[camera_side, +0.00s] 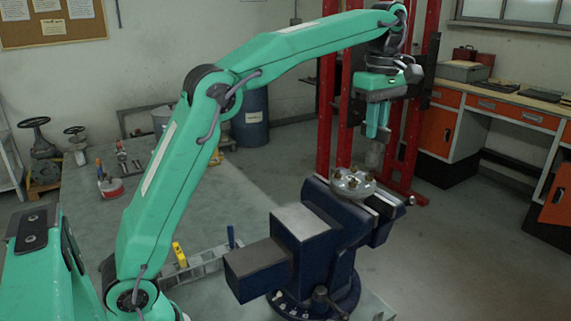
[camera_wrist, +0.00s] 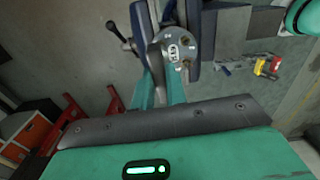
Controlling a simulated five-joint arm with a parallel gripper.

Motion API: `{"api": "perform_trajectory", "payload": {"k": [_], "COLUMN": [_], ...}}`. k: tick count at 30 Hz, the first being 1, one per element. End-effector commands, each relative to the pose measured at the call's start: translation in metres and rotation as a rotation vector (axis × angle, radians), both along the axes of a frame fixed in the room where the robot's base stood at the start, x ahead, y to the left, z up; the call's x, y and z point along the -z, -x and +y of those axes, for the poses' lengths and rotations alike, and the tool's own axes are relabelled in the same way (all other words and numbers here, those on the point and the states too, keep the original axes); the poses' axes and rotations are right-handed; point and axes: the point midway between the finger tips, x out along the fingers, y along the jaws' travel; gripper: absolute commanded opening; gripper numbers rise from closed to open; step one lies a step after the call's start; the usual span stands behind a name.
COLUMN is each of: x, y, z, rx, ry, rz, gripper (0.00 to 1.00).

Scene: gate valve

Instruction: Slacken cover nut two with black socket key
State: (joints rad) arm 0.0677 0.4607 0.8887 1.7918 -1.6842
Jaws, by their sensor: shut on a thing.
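The round grey valve cover (camera_side: 353,184) with several brass nuts lies clamped in the blue vise (camera_side: 310,235). The cover (camera_wrist: 179,32) also shows in the wrist view, with brass nuts on its right side. My gripper (camera_side: 377,136) points down above the far side of the cover. It is shut on a dark grey cylindrical tool (camera_side: 375,155), which seems to be the socket key. The tool's lower end is close to the cover's far edge; I cannot tell if it touches a nut. My gripper (camera_wrist: 160,78) partly hides the tool in the wrist view.
A grey rack (camera_side: 205,263) with a yellow-handled and a blue-handled tool stands left of the vise. A red frame (camera_side: 330,90) stands behind my gripper. An orange-fronted workbench (camera_side: 500,108) is at the right. Open floor lies between the vise and bench.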

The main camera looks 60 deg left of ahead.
Motion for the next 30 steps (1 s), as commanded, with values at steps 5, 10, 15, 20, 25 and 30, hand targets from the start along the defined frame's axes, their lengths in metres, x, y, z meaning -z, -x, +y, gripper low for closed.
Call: {"api": "perform_trajectory", "payload": {"k": [5,10,15,20,25,30], "x": [-0.0051,-0.0089,-0.0099,-0.0099,-0.0099,-0.0099], "y": [-0.0001,0.0002,0.0005,0.0004,0.0004,0.0004], "z": [0.0000,0.0000,0.0000,0.0001,0.0000,0.0001], "rx": [0.000,0.000,0.000,0.000,0.000,0.000], "ry": [0.000,0.000,0.000,0.000,0.000,0.000], "rz": [0.000,0.000,0.000,0.000,0.000,0.000], "gripper": [0.00,0.00,0.00,0.00,0.00,0.00]}}
